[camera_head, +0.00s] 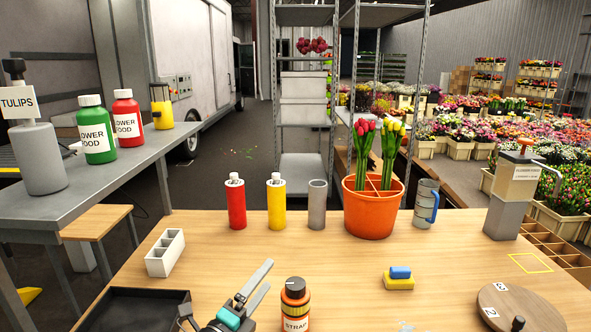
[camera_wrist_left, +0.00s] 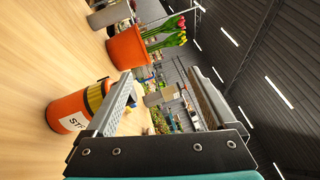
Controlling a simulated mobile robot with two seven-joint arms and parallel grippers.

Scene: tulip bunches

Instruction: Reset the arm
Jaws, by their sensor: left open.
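My left gripper (camera_head: 256,285) is open and empty above the front of the wooden table (camera_head: 335,265). Its two parallel fingers also show in the left wrist view (camera_wrist_left: 165,95), with nothing between them. An orange bottle with a dark cap and a label reading "STRAP" (camera_head: 295,305) stands just right of the gripper in the head view. In the left wrist view the orange bottle (camera_wrist_left: 72,108) appears beside one finger; whether they touch is unclear. My right gripper is not in view.
An orange divided pot (camera_head: 370,215) holds red and yellow tulips. A red bottle (camera_head: 236,205), yellow bottle (camera_head: 277,205) and grey cup (camera_head: 317,206) stand left of it. A black tray (camera_head: 95,312) lies front left, a round wooden board (camera_head: 535,308) front right. The table's middle is clear.

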